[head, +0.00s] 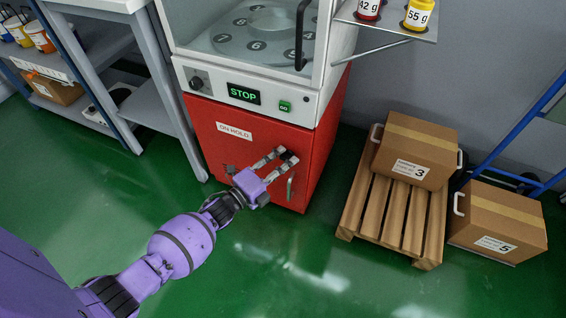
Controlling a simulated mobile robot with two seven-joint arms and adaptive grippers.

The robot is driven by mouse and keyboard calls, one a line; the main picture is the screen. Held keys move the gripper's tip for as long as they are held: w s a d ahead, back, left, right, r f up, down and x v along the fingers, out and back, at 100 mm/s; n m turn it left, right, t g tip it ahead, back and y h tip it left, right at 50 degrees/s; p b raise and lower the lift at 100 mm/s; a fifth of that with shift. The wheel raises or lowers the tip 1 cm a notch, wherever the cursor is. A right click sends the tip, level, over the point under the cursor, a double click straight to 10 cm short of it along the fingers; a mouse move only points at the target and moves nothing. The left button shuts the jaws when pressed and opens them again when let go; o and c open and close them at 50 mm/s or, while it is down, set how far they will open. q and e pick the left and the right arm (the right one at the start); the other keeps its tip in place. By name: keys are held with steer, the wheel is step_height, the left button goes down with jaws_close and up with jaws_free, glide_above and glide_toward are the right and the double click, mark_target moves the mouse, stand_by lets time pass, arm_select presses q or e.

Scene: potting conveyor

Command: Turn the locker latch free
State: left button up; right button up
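The red locker (215,148) has a white "ON HOLD" label and sits below a white machine. My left gripper (286,159) reaches in from the lower left to the right side of the locker front. Its two fingers are a little apart, with a small dark piece at their tips. This may be the latch or the finger pads; I cannot tell whether the fingers press on it. A slim upright metal handle (290,188) shows just below the fingertips. The locker door looks closed. My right gripper is not in view.
The white machine's control panel (242,93) reads STOP and has a green button. A wooden pallet (393,215) with a cardboard box (415,150) stands to the right, beside another box (498,222). A grey-legged table (150,105) stands left. Green floor in front is clear.

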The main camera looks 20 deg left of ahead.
arm_select(q)
steer(key=v, duration=1.2)
